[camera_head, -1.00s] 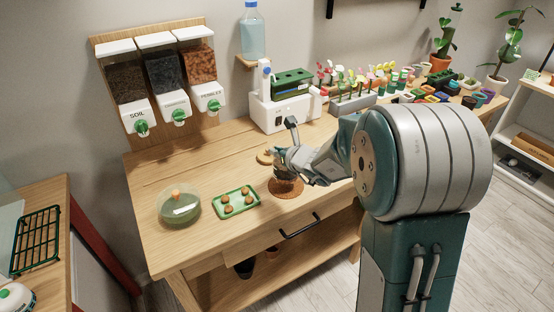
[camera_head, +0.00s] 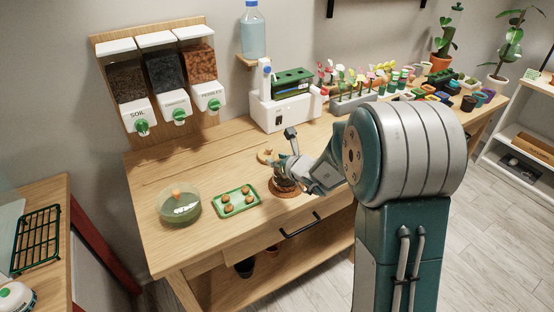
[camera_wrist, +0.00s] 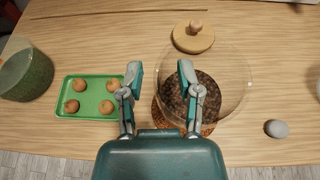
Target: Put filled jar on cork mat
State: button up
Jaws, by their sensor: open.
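The filled jar (camera_wrist: 232,88) is a clear round glass with dark, grainy fill at its bottom, right of centre in the wrist view. It stands on the round brown cork mat (camera_wrist: 206,130), whose front edge shows below it. In the head view the jar (camera_head: 284,184) is partly hidden by my gripper (camera_head: 291,168), and the mat (camera_head: 284,194) shows around its base.
A green tray (camera_wrist: 93,84) with several brown balls lies left of my gripper. Beyond it is a green-filled glass bowl (camera_head: 178,209). Dispensers (camera_head: 172,112) hang behind the table.

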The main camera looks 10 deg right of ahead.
jog(key=v, duration=1.2)
jog(key=s+a+r+n+g+y, duration=0.1)
jog(key=s+a+r+n+g, duration=0.2)
jog(key=s+a+n, duration=0.35)
jog(key=s+a+r+n+g+y, duration=0.1)
jog(key=s+a+r+n+g, duration=0.2)
jog(key=s+n, duration=0.65)
jog(key=s+d+r+n+g+h, duration=0.1)
jog(key=s+d+n+h, duration=0.5)
jog(key=n, duration=0.9)
jog(key=shift+s+n+h, duration=0.4)
jog(key=shift+s, duration=0.8)
